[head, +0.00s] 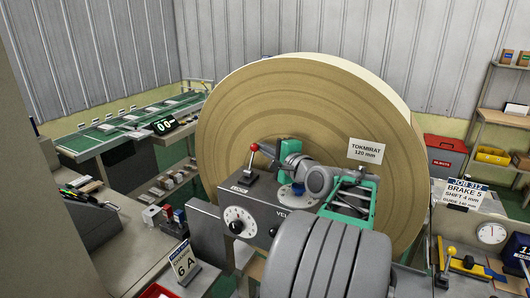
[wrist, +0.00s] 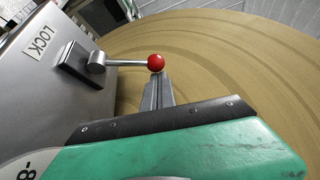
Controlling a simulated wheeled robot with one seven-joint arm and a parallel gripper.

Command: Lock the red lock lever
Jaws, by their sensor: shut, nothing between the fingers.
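The red lock lever has a round red knob (head: 254,147) on a metal rod, standing nearly upright from its base on top of a grey control box (head: 233,221) in the head view. In the wrist view the lever's knob (wrist: 156,62) lies just beyond my fingertips, and its rod runs left to a dark square mount. A LOCK label (wrist: 40,38) is beside that mount. My gripper (wrist: 157,80) is shut and empty, with its tips right by the knob. I cannot tell whether they touch it. In the head view my gripper's green body is just right of the lever.
A large tan roll (head: 225,130) stands close behind the lever and my gripper. The box carries a dial (head: 238,220) on its front. A green conveyor (head: 120,128) is at the left, and a bench with a gauge (head: 491,233) is at the right.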

